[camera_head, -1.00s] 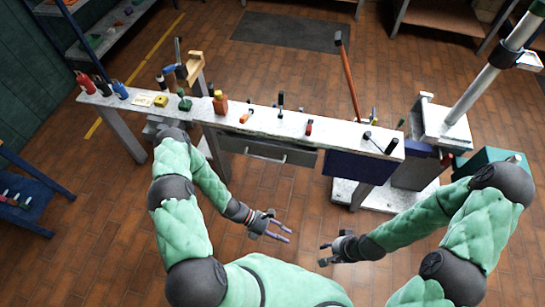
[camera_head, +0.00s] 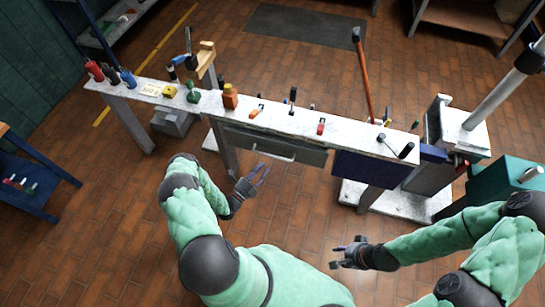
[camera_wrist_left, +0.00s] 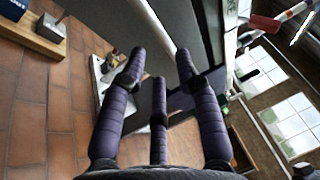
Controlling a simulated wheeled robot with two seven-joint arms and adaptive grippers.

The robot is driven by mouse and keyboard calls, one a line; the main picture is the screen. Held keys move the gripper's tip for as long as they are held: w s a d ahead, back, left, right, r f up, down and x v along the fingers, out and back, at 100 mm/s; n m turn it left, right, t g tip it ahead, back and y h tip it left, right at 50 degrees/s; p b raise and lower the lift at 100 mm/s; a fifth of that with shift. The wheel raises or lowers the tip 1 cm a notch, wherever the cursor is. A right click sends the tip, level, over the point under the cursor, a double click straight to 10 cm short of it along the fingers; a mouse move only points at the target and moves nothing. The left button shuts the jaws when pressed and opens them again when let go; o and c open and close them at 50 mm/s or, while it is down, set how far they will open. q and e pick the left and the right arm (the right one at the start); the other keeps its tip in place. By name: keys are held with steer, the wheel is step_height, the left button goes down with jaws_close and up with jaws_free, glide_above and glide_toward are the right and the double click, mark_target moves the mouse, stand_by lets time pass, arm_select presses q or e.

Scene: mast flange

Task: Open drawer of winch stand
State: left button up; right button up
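The winch stand is a long bench with a narrow pale top (camera_head: 205,97). A grey drawer (camera_head: 305,153) sits under its middle, and the drawer looks closed. A pale bar handle (camera_head: 272,151) runs along its front. My left gripper (camera_head: 262,171) is just in front of and below the handle, apart from it as far as I can tell. Its dark purple fingers are spread, with nothing between them, in the left wrist view (camera_wrist_left: 158,72). A grey panel (camera_wrist_left: 183,25) fills the upper middle there. My right gripper (camera_head: 335,252) is open and empty over the floor, away from the bench.
A blue panel (camera_head: 368,168) hangs right of the drawer. Several tools and bottles stand along the bench top, including an orange bottle (camera_head: 230,96). A teal box (camera_head: 505,178) stands at the right. The brick floor (camera_head: 120,215) before the bench is clear.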

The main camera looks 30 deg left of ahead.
mark_target(272, 156)
arm_select(q)
steer(key=b+x, duration=0.1)
steer(key=x, duration=0.6)
steer(key=shift+w+d+r, duration=0.1)
steer(key=shift+w, duration=0.2)
jaws_close()
